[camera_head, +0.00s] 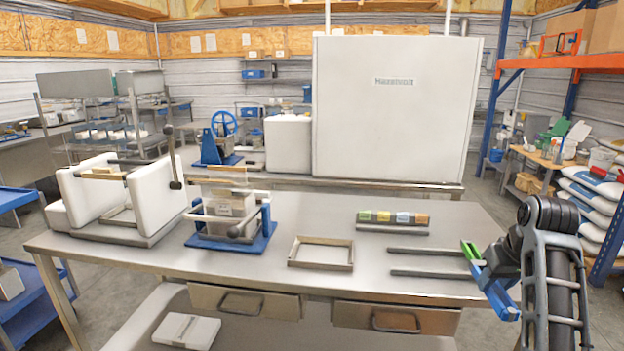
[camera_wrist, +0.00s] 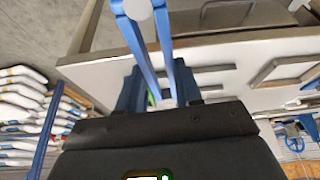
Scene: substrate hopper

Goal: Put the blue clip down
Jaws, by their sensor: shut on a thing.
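My gripper (camera_head: 488,280) is at the right end of the steel table in the head view, over or just beside its edge. It is shut on the blue clip (camera_head: 503,302), whose lower end points down toward the front. In the wrist view the clip (camera_wrist: 149,62) shows as two long blue legs running up from between my fingers (camera_wrist: 157,92) to a round grey part at the top. A green piece (camera_head: 470,250) shows beside my gripper near the ends of two grey bars. I cannot tell whether the clip touches the table.
Two grey bars (camera_head: 425,250) lie on the table (camera_head: 330,220) left of my gripper. A shallow empty frame (camera_head: 320,252) and a strip of coloured squares (camera_head: 393,217) lie further left. A blue-based fixture (camera_head: 230,243) and a white hopper (camera_head: 120,200) stand at the left.

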